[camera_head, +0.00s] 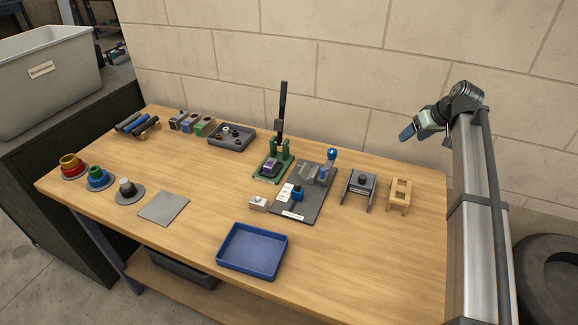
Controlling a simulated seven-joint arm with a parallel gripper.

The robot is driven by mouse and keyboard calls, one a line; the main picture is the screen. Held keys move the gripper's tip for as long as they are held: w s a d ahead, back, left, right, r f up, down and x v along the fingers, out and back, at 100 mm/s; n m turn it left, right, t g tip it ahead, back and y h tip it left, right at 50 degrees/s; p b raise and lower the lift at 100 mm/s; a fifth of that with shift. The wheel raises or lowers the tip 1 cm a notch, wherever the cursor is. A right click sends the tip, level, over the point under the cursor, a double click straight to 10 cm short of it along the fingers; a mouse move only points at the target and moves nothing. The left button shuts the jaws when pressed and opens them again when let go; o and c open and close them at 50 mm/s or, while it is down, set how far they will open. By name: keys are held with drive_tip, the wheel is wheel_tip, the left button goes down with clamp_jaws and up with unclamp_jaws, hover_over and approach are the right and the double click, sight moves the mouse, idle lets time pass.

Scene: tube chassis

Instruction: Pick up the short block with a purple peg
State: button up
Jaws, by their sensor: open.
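My gripper (408,133) is at the upper right, open and empty, with blue fingertips. It is raised above the table's back right side, well apart from the blocks and the press.
A grey fixture plate (313,205) with blue parts lies right of the press. A white block (258,202), blue tray (252,250), grey stand (359,188) and wooden stand (399,194) surround it. A dark tray (232,137) is behind. The front right tabletop is clear.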

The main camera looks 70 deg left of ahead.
drive_tip(key=s+a+r+n+g+h, duration=0.1)
drive_tip(key=s+a+n, duration=0.3)
drive_tip(key=s, duration=0.5)
drive_tip(key=s+a+r+n, duration=0.1)
drive_tip(key=s+a, duration=0.4)
drive_tip(key=s, duration=0.4)
drive_tip(key=n+g+h, duration=0.1)
drive_tip(key=n+h, duration=0.1)
drive_tip(key=n, duration=0.4)
approach(270, 162)
drive_tip(key=x, duration=0.9)
drive_tip(key=shift+a, duration=0.1)
drive_tip(key=shift+r, duration=0.15)
drive_tip(key=c, duration=1)
